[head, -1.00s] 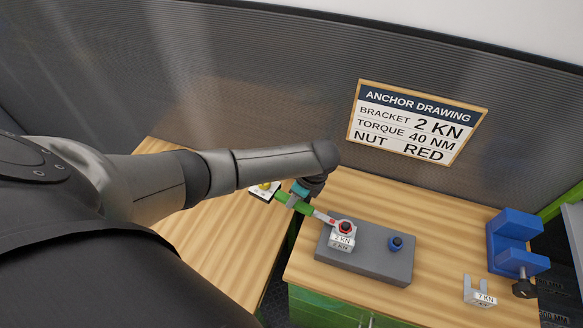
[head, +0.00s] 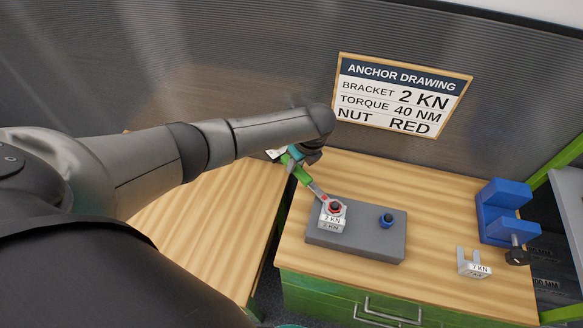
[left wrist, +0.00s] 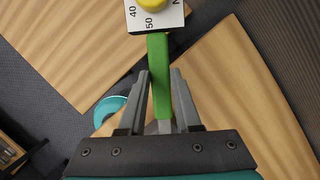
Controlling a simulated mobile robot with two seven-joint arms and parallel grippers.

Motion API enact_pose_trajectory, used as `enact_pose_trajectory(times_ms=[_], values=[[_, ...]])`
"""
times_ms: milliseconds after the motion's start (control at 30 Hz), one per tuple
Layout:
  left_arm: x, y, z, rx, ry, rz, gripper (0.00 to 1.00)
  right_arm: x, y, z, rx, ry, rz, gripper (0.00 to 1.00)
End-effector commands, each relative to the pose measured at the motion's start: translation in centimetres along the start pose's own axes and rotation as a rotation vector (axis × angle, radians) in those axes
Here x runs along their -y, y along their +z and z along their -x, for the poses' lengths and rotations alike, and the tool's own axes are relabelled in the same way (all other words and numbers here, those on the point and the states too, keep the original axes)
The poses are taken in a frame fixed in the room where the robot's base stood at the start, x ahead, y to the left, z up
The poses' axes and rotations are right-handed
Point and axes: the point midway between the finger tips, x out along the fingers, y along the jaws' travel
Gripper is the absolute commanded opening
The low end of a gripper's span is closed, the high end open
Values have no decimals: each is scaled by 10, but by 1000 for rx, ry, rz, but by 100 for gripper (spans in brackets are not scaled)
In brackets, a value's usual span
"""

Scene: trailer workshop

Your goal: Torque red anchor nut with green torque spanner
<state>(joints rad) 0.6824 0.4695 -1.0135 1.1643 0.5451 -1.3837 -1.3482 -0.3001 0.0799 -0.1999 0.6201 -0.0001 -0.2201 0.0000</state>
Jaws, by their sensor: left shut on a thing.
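The green torque spanner (head: 303,177) runs from my left gripper down to the red anchor nut (head: 335,206), with its metal head at the nut. The nut sits on top of the bracket marked 2 KN (head: 332,219), on a grey plate (head: 355,243). My left gripper (head: 297,160) is shut on the green handle. In the left wrist view the fingers (left wrist: 160,95) stand either side of the handle (left wrist: 158,75). A white scale with 40 and 50 and a yellow knob (left wrist: 152,3) shows at its end. The spanner's jaw is too small to judge its seating. My right gripper is out of view.
A blue nut (head: 386,220) stands on the plate's right part. A bracket marked 7 KN (head: 475,263) and a blue vise (head: 503,212) stand at the right. The wall sign (head: 402,96) reads bracket 2 KN, torque 40 NM, nut red. A gap separates the two benches.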

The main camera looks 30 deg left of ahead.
Motion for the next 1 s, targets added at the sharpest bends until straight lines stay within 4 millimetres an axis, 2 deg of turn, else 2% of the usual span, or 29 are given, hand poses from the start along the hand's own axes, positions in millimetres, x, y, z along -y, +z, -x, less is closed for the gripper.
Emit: enact_pose_trajectory(times_ms=[167,533,1000], values=[[10,0,1,2,-21,-54,0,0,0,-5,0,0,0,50],[10,1,2,2,-21,-59,0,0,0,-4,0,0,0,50],[10,7,21,2,-21,-58,0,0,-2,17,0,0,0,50]])
